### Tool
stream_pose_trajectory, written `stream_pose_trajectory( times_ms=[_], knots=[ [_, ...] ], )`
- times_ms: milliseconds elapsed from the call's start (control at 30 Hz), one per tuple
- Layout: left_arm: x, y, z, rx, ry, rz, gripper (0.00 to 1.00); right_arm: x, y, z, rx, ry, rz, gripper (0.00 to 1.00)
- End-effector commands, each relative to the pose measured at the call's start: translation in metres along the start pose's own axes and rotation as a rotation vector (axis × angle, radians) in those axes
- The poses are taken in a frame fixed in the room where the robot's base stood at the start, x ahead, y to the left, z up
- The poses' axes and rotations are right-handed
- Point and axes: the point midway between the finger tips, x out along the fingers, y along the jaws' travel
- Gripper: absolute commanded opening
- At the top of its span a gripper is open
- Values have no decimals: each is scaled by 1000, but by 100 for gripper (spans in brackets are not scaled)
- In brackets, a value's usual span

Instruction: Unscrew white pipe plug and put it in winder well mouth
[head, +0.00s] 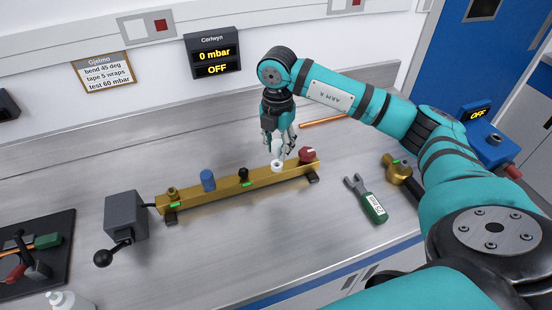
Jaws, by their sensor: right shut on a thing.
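The white pipe plug (278,167) is at the right part of a brass pipe (225,190), between a black fitting and a red one. My right gripper (283,152) points down from above, its fingers shut on the white plug at its top. The fingers partly hide the plug, and I cannot tell how far it is turned out. The winder appears to be the grey box (124,214) with a crank and black knob at the pipe's left end. Its well mouth cannot be made out. My left gripper is not in view.
The pipe also bears a blue cap (208,180), a black knob (243,174) and a red cap (308,155). A green-handled wrench (371,203) and a brass tool (397,170) lie right. A dark tool tray (35,250) is left.

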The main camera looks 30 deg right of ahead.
Motion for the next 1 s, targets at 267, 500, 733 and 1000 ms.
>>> stream_pose_trajectory(
  times_ms=[267, 500, 733, 1000],
  knots=[
    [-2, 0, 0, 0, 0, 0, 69, 0, -8, -12, -2, 0, 0, 0],
    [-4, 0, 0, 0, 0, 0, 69, 0, -14, -22, -1, 0, 0, 0],
    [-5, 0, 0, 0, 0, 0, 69, 0, -20, -32, -2, 0, 0, 0],
    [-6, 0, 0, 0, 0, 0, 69, 0, -28, -43, -1, 0, -1, 0]
  ],
)
